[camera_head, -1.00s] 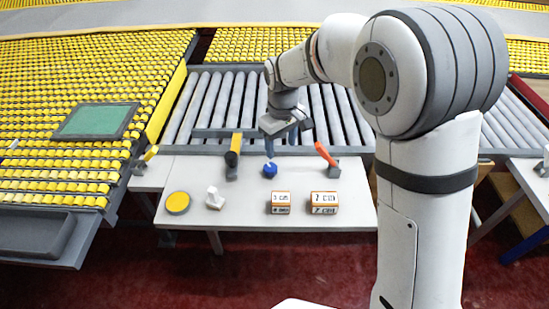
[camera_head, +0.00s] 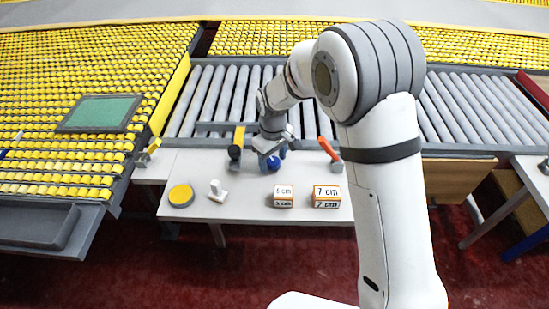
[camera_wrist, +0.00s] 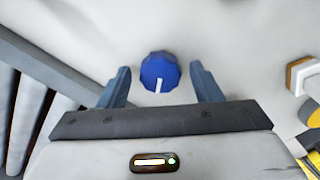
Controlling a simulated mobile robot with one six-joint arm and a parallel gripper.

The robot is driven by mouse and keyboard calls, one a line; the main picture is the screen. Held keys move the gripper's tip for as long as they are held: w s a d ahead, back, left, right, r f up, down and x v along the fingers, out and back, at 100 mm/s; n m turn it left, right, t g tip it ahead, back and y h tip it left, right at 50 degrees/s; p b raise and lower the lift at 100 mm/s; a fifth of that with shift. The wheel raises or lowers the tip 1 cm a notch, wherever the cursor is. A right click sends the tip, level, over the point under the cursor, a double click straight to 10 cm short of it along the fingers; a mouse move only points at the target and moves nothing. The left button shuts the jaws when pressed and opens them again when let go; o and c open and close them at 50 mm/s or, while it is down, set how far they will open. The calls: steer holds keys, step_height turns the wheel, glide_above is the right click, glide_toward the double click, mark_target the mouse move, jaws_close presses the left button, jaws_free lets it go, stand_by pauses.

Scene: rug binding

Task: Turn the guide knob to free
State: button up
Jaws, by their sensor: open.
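The guide knob (camera_wrist: 158,69) is a round blue knob with a white pointer line on its top. In the wrist view it lies between the two open fingers of my gripper (camera_wrist: 160,86), with a gap on each side. The white line points toward the gripper palm, at the bottom of the picture. In the head view the blue knob (camera_head: 273,163) sits on the white table (camera_head: 236,205), and my gripper (camera_head: 271,154) is over it, partly covering it. No lettering for the knob's positions is readable.
Near the knob stand a yellow-and-black lever (camera_head: 237,146) and an orange lever (camera_head: 328,149). Grey rollers (camera_head: 207,100) lie behind.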

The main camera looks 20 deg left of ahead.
steer(key=c, duration=0.9)
steer(key=shift+d, duration=0.15)
steer(key=shift+c, duration=0.5)
